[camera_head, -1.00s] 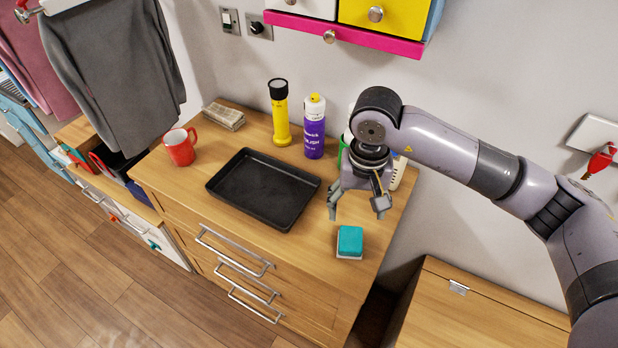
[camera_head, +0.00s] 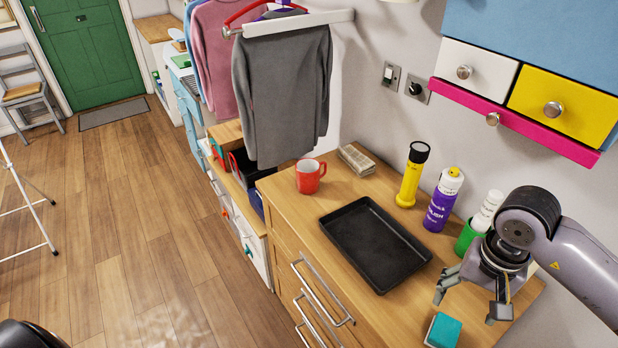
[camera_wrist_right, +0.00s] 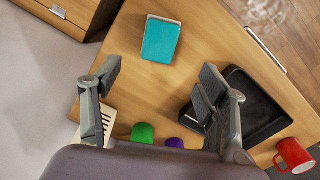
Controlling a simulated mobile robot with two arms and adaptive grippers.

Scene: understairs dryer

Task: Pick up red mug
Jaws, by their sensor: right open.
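The red mug (camera_head: 309,176) stands upright near the back left corner of the wooden dresser top (camera_head: 345,262) in the head view. In the right wrist view the red mug (camera_wrist_right: 293,155) shows at the lower right, with its handle pointing left. My right gripper (camera_head: 470,306) is open and empty above the right end of the dresser top, well apart from the mug. Its two fingers (camera_wrist_right: 158,90) are spread wide in the wrist view. The black tray (camera_head: 374,243) lies between the mug and this gripper. My left gripper does not show.
A teal-and-white sponge (camera_head: 443,331) lies close to my right gripper. A yellow flashlight (camera_head: 411,175), purple spray can (camera_head: 443,200) and green container (camera_head: 471,237) stand along the wall. A folded newspaper (camera_head: 356,160) lies behind the mug. A grey garment (camera_head: 282,95) hangs left of the dresser.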

